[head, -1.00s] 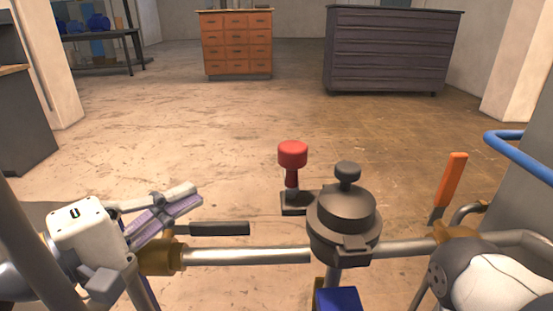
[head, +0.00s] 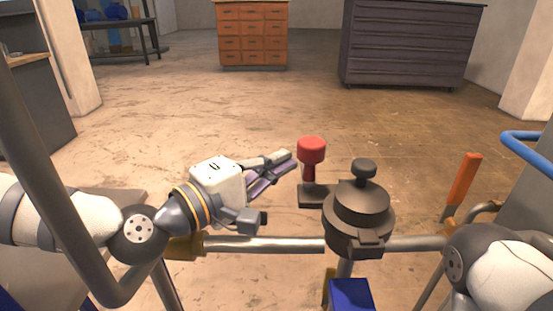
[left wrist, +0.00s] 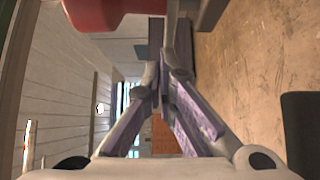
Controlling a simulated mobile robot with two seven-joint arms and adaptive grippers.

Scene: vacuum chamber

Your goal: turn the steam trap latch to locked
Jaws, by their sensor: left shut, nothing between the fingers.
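The steam trap (head: 358,215) is a dark, round-capped body with a knob on top, set on a horizontal pipe. A latch with a red knob (head: 311,150) on a short dark red stem stands upright at its left, on a dark arm (head: 316,196). My left gripper (head: 291,160) is shut and empty, its fingertips just left of the red knob. Whether they touch it I cannot tell. In the left wrist view the closed fingertips (left wrist: 163,82) are at the middle and the red knob (left wrist: 100,12) is at the top edge. My right gripper is out of view.
The pipe (head: 270,244) crosses below my left gripper. An orange-handled lever (head: 463,182) and a blue rail (head: 528,145) are at the right. A blue block (head: 350,294) is below the trap. The floor (head: 230,120) beyond is clear up to the cabinets.

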